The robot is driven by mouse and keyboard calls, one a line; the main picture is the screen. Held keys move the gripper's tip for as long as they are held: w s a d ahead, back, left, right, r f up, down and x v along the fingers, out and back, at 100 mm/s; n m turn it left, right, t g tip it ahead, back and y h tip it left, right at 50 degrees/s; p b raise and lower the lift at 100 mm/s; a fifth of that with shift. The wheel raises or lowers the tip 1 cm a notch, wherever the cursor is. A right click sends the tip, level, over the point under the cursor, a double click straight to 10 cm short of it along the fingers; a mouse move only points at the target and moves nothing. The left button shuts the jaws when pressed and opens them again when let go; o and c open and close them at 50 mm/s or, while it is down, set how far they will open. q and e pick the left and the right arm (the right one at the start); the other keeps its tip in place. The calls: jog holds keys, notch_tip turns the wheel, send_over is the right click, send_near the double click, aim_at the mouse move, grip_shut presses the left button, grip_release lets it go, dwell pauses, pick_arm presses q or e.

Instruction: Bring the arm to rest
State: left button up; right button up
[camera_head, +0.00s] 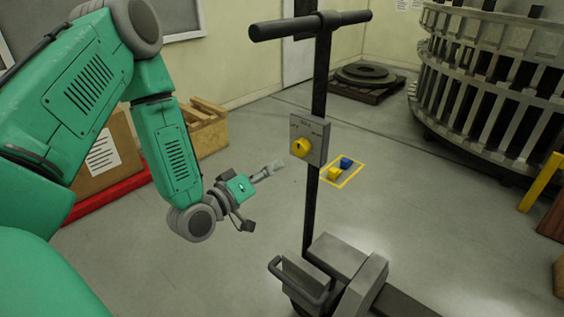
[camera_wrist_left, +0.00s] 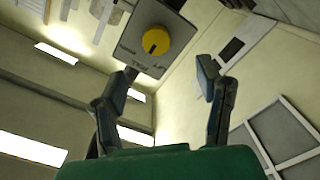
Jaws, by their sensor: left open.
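My left arm comes in from the left in the head view, green with grey joints. My left gripper (camera_head: 262,198) is open and empty, left of and below a grey control box with a yellow knob (camera_head: 301,147). The box is fixed on a dark upright post with a crossbar handle (camera_head: 310,25). In the left wrist view the two fingers of the gripper (camera_wrist_left: 160,85) stand apart, with the yellow knob (camera_wrist_left: 156,41) beyond them and clear of them. My right gripper is not in view.
A grey wheeled base (camera_head: 335,275) carries the post. A yellow floor outline (camera_head: 342,182) holds a blue and a yellow block. A wooden crate (camera_head: 205,128) and a cardboard box (camera_head: 102,157) stand behind my left arm. A large slatted metal ring (camera_head: 495,85) fills the back right.

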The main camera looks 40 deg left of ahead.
pick_arm(q)
jog(key=shift+s, duration=0.7)
